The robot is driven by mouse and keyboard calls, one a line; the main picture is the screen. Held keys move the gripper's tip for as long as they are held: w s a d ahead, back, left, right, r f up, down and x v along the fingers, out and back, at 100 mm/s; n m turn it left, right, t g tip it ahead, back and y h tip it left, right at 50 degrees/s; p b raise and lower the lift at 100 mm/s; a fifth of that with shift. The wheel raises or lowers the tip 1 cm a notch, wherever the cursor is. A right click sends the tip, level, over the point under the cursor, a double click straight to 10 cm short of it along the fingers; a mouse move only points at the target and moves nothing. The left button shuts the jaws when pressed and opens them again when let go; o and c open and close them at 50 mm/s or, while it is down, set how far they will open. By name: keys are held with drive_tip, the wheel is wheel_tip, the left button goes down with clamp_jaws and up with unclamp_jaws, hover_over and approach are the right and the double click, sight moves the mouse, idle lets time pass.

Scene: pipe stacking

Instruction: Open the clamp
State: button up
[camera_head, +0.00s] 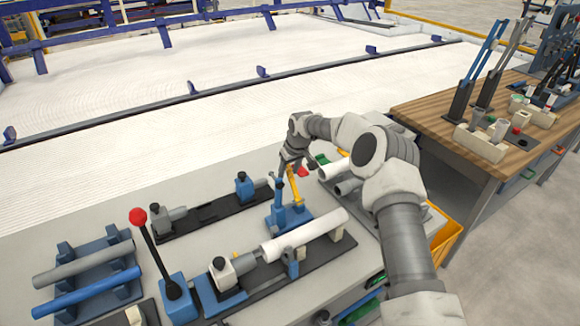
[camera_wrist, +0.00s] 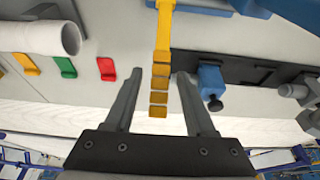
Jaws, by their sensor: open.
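The clamp (camera_head: 291,215) stands on the table in the head view, with a blue base and upright and a yellow handle (camera_head: 294,186). The yellow handle points up and leans slightly. My gripper (camera_head: 290,165) is at the handle's upper end. In the wrist view, the ribbed grip of the yellow handle (camera_wrist: 160,80) lies between the two open fingers of my gripper (camera_wrist: 160,73). There is a gap on each side of the handle. The right finger is nearer to it. Part of the clamp's blue body (camera_wrist: 225,5) shows at the top.
A white pipe (camera_head: 303,236) lies in a fixture in front of the clamp. A red-knobbed lever (camera_head: 152,250) stands to the left. A blue pipe (camera_head: 85,291) and a grey pipe (camera_head: 82,265) rest in a blue rack. A wooden workbench (camera_head: 470,150) stands at right.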

drive_tip(key=b+v, duration=0.1)
drive_tip(key=v, duration=1.6)
drive_tip(key=shift+r+b, duration=0.25)
drive_tip(key=shift+b, duration=0.1)
drive_tip(key=s+d+r+m+h, duration=0.1)
drive_tip(key=s+d+r, duration=0.2)
drive_tip(key=s+r, duration=0.3)
drive_tip(key=s+d+r+m+t+h, duration=0.1)
drive_tip(key=s+d+r, duration=0.25)
drive_tip(key=s, duration=0.55)
drive_tip(key=s+d+r+m+h, duration=0.1)
drive_tip(key=s+d+r, duration=0.2)
drive_tip(key=s+r, duration=0.3)
drive_tip(key=s+d+f+m, duration=0.2)
drive_tip(key=s+d, duration=0.1)
drive_tip(key=s, duration=0.8)
drive_tip(key=s+d+f+m+t, duration=0.1)
drive_tip(key=s+d+f, duration=0.1)
drive_tip(key=s, duration=0.9)
drive_tip(key=shift+d+f+m+y, duration=0.3)
drive_tip(key=shift+d+m+y, duration=0.1)
drive_tip(key=shift+d, duration=0.1)
